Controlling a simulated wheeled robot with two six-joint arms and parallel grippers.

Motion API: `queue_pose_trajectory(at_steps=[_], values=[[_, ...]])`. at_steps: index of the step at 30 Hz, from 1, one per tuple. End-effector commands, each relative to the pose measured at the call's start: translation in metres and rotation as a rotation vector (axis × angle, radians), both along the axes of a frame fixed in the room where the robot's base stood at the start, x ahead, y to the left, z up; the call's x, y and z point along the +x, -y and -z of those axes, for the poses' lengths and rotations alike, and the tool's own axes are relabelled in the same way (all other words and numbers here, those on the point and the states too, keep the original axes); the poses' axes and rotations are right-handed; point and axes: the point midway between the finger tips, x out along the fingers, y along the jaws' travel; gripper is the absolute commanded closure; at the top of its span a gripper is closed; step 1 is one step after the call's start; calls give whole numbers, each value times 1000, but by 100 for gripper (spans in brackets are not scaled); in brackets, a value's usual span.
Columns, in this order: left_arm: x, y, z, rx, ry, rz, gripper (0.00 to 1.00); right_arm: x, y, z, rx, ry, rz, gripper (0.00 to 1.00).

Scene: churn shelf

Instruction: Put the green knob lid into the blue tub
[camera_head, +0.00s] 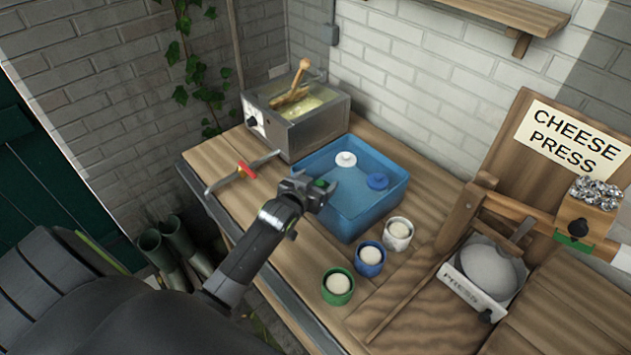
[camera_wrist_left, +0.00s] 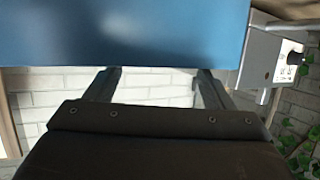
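The blue tub (camera_head: 352,216) stands on the wooden bench, with a white knob lid (camera_head: 346,159) and a blue knob lid (camera_head: 377,181) inside. My left gripper (camera_head: 318,188) is at the tub's left side, over its rim. A small green part, seemingly the green knob lid (camera_head: 320,183), shows at the fingers; the gripper hides most of it. In the left wrist view the left gripper's fingers (camera_wrist_left: 158,78) stand apart, and the blue tub (camera_wrist_left: 130,30) covers their tips. No lid shows in that view. My right gripper is not in view.
Green (camera_head: 338,288), blue (camera_head: 370,260) and white (camera_head: 398,235) pots stand in front of the tub. A metal vat (camera_head: 310,128) with a wooden paddle stands behind it. A red-handled tool (camera_head: 245,170) lies left. The cheese press (camera_head: 483,275) is right.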

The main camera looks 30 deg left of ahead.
Motion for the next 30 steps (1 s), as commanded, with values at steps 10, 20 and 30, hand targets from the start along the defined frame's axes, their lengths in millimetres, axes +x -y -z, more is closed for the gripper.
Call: queue_pose_trajectory(at_steps=[10, 20, 30], values=[[0, 0, -8, 0, 1, 0, 24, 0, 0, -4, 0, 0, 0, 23], [-37, 2, -24, 0, 1, 0, 24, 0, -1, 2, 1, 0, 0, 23], [-88, 5, -43, 0, 0, 0, 24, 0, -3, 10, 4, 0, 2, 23]])
